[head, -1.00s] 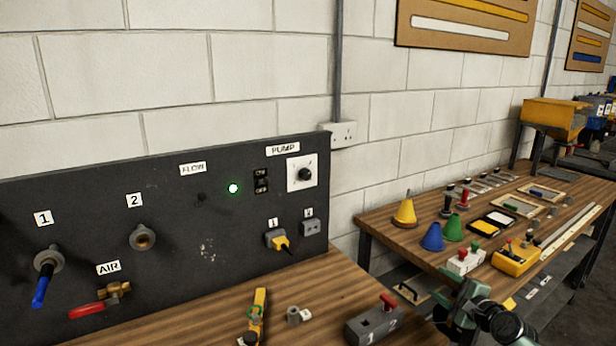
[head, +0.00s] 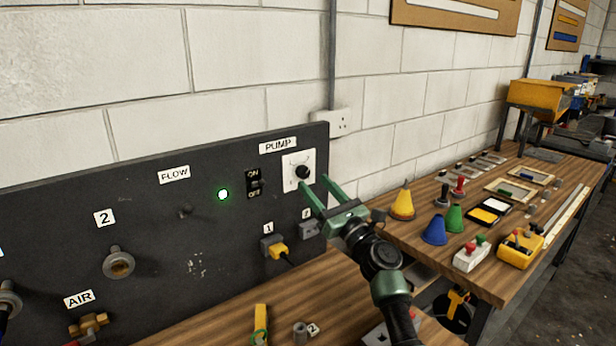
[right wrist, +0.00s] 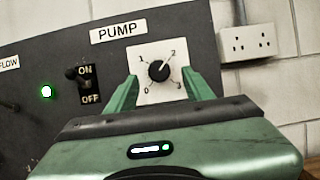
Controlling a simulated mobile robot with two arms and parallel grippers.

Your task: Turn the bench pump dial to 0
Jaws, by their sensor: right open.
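The pump dial is a black round knob (head: 302,172) on a white plate under the PUMP label, on the dark upright panel. In the right wrist view the dial (right wrist: 158,70) has marks 0, 1, 2 and 3 around it, and its white pointer line is toward 2. My right gripper (head: 314,182) is open in front of the plate. In the right wrist view its green fingers (right wrist: 159,76) stand either side of the knob; I cannot tell how far short of it the tips are. My left gripper is not in view.
Left of the dial are an ON/OFF switch (head: 254,184) and a lit green lamp (head: 223,195). Below are sockets with a yellow plug (head: 278,251). A wall socket (head: 338,122) is to the right. Cones and boxes stand on the right table (head: 500,285).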

